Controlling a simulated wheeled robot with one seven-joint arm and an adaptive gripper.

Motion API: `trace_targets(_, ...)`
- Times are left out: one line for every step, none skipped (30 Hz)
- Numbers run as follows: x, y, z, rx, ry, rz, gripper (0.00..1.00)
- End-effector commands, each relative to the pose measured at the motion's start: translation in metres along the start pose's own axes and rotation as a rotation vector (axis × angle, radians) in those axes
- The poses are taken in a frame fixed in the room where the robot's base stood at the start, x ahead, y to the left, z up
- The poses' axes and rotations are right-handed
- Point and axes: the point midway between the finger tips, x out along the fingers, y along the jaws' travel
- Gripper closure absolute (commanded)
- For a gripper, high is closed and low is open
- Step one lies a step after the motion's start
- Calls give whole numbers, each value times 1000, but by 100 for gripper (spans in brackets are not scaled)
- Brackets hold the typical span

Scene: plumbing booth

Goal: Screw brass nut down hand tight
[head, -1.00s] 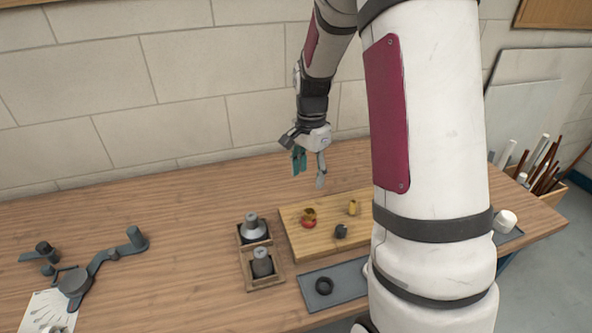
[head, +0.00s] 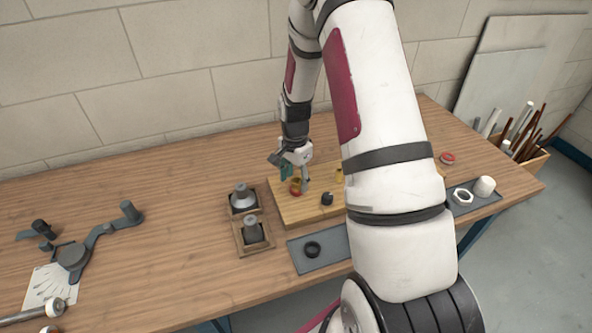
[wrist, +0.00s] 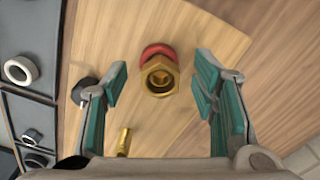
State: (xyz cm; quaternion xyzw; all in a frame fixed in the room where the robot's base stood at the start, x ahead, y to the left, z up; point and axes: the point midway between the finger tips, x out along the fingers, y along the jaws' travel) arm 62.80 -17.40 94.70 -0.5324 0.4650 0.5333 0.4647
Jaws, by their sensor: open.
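The brass nut (wrist: 159,76) is a gold hexagonal piece, seen from above in the wrist view, with a red ring or base (wrist: 156,50) just beyond it. In the head view the brass nut (head: 296,182) stands on the wooden board, partly beside my fingers. My gripper (wrist: 158,92) is open, with one teal-padded finger on each side of the nut and clear gaps between. In the head view my gripper (head: 293,171) hangs right above the nut. Whether the fingertips reach down to nut height cannot be told.
A dark knob-like part (head: 327,198) and a small brass fitting (wrist: 124,141) also stand on the wooden board (head: 300,213). A grey tray with a black ring (head: 312,249) lies in front. Two wooden holders with grey parts (head: 243,198) stand left.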

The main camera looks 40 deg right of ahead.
Motion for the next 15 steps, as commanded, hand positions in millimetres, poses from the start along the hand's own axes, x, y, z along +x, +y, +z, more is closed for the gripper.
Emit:
trace_targets(1, 0, 0, 0, 0, -1, 47)
trace_targets(2, 0, 0, 0, 0, -1, 47)
trace_targets(2, 0, 0, 0, 1, -2, 47)
trace_targets(2, 0, 0, 1, 1, -2, 47)
trace_targets(2, 0, 0, 1, 1, -2, 47)
trace_targets(2, 0, 0, 1, 1, -2, 47)
trace_targets(2, 0, 0, 1, 1, -2, 47)
trace_targets(2, 0, 0, 1, 1, -2, 47)
trace_targets(2, 0, 0, 1, 1, -2, 47)
trace_targets(2, 0, 0, 1, 1, -2, 51)
trace_targets(2, 0, 0, 1, 1, -1, 58)
trace_targets(2, 0, 0, 1, 1, -1, 67)
trace_targets(2, 0, 0, 1, 1, -1, 74)
trace_targets(2, 0, 0, 1, 1, -1, 81)
trace_targets(2, 0, 0, 1, 1, -1, 90)
